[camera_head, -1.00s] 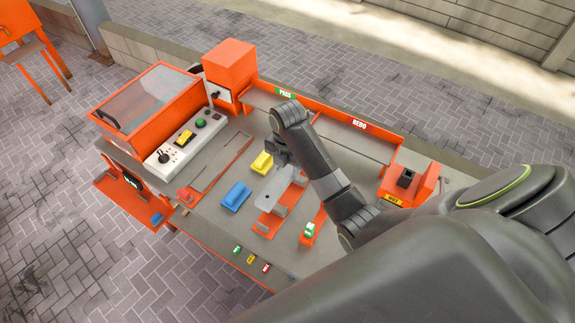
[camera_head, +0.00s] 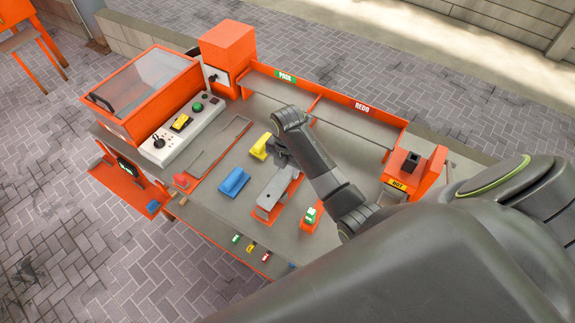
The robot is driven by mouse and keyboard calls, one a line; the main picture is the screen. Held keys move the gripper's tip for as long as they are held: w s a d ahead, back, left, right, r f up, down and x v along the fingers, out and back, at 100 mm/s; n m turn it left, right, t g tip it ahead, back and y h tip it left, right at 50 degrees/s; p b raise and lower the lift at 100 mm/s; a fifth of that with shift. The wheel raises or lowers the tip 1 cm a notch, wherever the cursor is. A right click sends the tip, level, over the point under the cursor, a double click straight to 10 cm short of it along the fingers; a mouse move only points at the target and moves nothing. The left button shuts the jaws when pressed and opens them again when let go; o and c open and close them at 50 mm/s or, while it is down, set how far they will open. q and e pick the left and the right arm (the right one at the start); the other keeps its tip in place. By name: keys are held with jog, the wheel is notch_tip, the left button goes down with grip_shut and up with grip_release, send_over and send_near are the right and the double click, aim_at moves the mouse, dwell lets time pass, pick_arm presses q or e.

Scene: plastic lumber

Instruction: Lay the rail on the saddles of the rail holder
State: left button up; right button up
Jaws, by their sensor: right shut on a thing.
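The grey rail (camera_head: 273,189) is a flat bar with a small hole. It lies lengthwise over the orange rail holder (camera_head: 262,214), hiding most of the saddles. I cannot tell whether it rests on them or is just above. My right gripper (camera_head: 282,160) is at the far end of the rail, shut on it, with the fingers partly hidden by my own wrist. My left gripper is not in view.
A blue block (camera_head: 234,182) and a yellow block (camera_head: 260,147) stand left of the rail. An orange stand with a green-and-white piece (camera_head: 310,215) is close on the right. A control panel (camera_head: 183,132) and PASS and REDO bays (camera_head: 330,118) bound the table.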

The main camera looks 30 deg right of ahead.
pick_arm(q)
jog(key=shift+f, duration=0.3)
pick_arm(e)
jog(key=shift+f, duration=0.65)
jog(key=o, duration=1.2)
jog(key=shift+o, duration=0.2)
